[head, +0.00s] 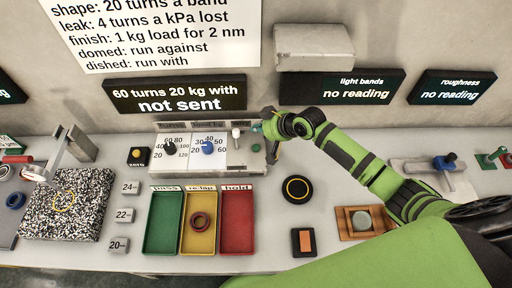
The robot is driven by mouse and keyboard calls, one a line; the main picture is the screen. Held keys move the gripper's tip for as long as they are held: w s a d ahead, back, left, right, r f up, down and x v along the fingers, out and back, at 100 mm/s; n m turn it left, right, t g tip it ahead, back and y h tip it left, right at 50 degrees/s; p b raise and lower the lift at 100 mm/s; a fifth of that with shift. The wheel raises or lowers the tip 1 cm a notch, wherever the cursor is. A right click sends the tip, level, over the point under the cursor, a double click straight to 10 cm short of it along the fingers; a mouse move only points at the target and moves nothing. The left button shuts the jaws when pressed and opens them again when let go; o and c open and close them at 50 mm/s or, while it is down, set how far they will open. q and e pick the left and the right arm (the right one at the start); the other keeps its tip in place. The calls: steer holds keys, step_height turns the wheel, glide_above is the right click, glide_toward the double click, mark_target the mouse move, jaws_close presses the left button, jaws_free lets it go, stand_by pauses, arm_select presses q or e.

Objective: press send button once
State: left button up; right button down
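The control panel (179,158) stands at the back of the bench with two dials, a white-topped lever (237,134) and a small green button (256,128) at its right end. I take the green button to be the send button; its label is not readable. My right gripper (271,150) is at the panel's right end, close beside the green button. I cannot tell if it touches the button, and its fingers are too small and dark to read. The display (176,95) above reads "60 turns 20 kg with not sent". My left gripper is out of view.
A speckled plate (92,187) is left.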

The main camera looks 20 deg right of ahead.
mark_target(258, 148)
step_height(258, 148, down, 3)
steer(key=b, duration=0.2)
steer(key=shift+s+b, duration=0.1)
steer(key=shift+b, duration=0.2)
step_height(258, 148, down, 4)
steer(key=b, duration=0.3)
steer(key=shift+r, duration=0.1)
arm_select(q)
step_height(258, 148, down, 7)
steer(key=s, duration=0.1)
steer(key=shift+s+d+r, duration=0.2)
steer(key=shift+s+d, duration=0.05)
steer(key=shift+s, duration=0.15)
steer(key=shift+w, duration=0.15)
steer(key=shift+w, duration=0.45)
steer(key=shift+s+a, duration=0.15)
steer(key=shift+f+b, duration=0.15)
steer(key=shift+b, duration=0.15)
arm_select(e)
steer(key=shift+f, duration=0.5)
